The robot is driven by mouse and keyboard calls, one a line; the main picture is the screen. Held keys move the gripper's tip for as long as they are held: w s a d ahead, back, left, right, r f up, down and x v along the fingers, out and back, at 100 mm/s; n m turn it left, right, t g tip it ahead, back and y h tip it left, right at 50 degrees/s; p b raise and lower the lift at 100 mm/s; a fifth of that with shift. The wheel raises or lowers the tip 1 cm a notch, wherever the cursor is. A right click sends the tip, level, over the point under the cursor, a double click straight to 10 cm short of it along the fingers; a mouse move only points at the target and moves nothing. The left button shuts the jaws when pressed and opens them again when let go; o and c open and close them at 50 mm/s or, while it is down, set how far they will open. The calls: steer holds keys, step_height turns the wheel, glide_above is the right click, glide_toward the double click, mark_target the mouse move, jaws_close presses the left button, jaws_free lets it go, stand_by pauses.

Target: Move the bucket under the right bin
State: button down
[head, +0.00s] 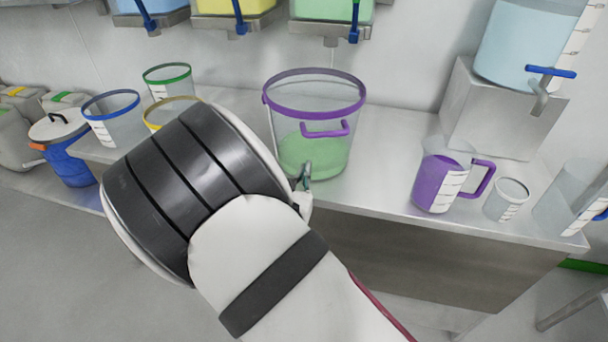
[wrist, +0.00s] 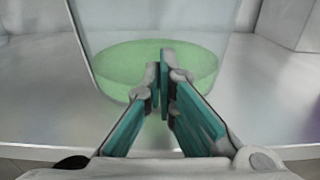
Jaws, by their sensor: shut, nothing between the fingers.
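The bucket (head: 317,110) is clear with a purple rim and purple handle and holds green liquid. It stands upright on the steel bench, below the rightmost of three wall bins, the green one (head: 331,10). A thin stream seems to run down from that bin's outlet toward the bucket. My gripper (head: 305,172) is in front of the bucket's lower wall, mostly hidden behind my arm in the head view. In the wrist view my gripper (wrist: 164,52) is shut and empty, its fingertips in front of the bucket's green liquid (wrist: 120,70). I cannot tell whether they touch the wall.
The bench (head: 380,180) also bears a purple-filled jug (head: 438,185), a small beaker (head: 506,200) and a steel block (head: 495,120) under a blue tank (head: 515,50) at right. Blue-rimmed (head: 113,118) and green-rimmed (head: 168,80) buckets stand left. Yellow (head: 232,5) and blue (head: 148,5) bins hang above.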

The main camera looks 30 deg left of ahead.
steer(key=b+x, duration=0.7)
steer(key=x, duration=1)
steer(key=shift+f+b, duration=0.2)
steer(key=shift+b, duration=0.15)
steer(key=shift+w+a+r, duration=0.1)
steer(key=shift+w+r, duration=0.05)
steer(key=shift+w, duration=0.2)
